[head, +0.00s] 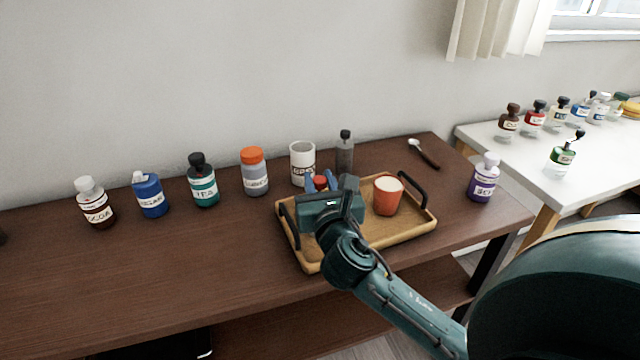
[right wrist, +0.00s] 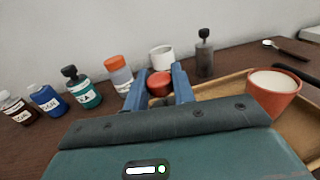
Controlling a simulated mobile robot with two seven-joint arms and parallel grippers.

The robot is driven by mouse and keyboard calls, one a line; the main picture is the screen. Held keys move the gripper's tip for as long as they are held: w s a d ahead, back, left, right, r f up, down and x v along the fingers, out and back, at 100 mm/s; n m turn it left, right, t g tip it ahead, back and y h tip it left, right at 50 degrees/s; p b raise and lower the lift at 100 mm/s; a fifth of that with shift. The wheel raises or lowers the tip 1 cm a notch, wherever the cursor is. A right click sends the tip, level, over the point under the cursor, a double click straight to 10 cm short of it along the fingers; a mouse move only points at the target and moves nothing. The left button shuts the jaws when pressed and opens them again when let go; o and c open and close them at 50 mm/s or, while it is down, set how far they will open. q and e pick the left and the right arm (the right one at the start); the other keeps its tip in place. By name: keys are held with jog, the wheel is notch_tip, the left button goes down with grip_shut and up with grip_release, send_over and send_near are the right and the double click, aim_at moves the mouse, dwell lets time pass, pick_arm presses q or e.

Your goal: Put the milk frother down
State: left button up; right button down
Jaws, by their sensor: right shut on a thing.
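My right gripper (head: 322,184) is over the left part of the wooden tray (head: 312,262). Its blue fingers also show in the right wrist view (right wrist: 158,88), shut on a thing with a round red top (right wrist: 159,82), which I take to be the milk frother. In the head view only its red top (head: 320,182) shows. Its lower part is hidden, so I cannot tell whether it touches the tray. An orange cup (head: 387,198) with pale contents stands on the tray to the right of the gripper. My left gripper is not in view.
Behind the tray stand a white mug (head: 302,163) and a grey dark-topped bottle (head: 345,155). Several labelled bottles, including a teal one (head: 203,182), line the left. A spoon-like tool (head: 425,153) and purple bottle (head: 484,180) are right. The front left tabletop is clear.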

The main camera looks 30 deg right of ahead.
jog(key=shift+f, duration=0.15)
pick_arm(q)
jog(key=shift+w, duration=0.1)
pick_arm(e)
jog(key=c, duration=1.2)
grip_release()
jog(key=shift+o, duration=0.2)
jog(key=shift+s, duration=0.1)
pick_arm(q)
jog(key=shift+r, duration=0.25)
pick_arm(e)
jog(key=v, duration=1.1)
jog(key=shift+s, duration=0.35)
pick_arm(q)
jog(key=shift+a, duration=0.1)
pick_arm(e)
jog(key=shift+a+r, duration=0.15)
jog(key=shift+r, duration=0.15)
